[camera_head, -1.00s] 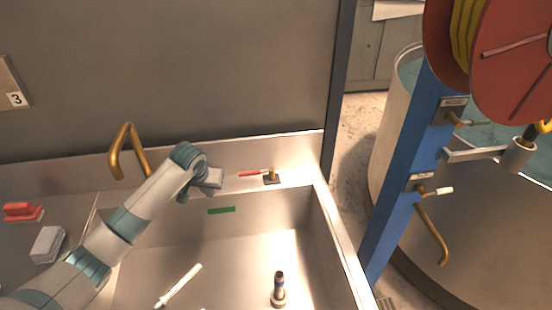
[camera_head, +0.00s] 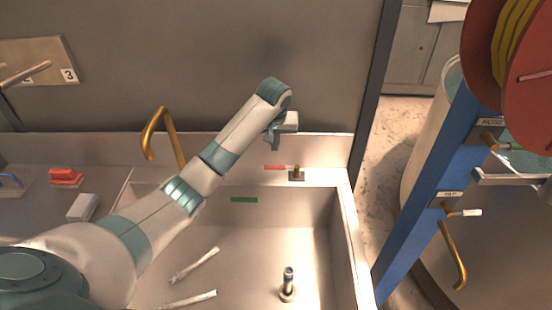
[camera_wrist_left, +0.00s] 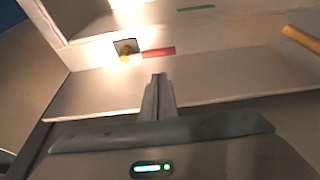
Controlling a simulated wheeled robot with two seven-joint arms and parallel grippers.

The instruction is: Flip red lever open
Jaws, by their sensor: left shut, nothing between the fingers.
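The red lever (camera_head: 274,168) lies flat on the light ledge at the back right of the sink. Its red handle points left from a brass pivot on a dark square base (camera_head: 297,176). In the left wrist view the red handle (camera_wrist_left: 158,52) and its base (camera_wrist_left: 125,47) show just beyond my fingertips. My left gripper (camera_head: 273,146) is above the lever's handle in the head view, apart from it as far as I can tell. Its fingers (camera_wrist_left: 158,78) are shut together and empty. My right gripper is in neither view.
A brass spout (camera_head: 160,135) rises at the sink's back left. A green strip (camera_head: 244,200) is on the sink wall. A brass-and-dark fitting (camera_head: 287,285) stands in the sink. A blue post (camera_head: 430,190) with brass taps stands at right.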

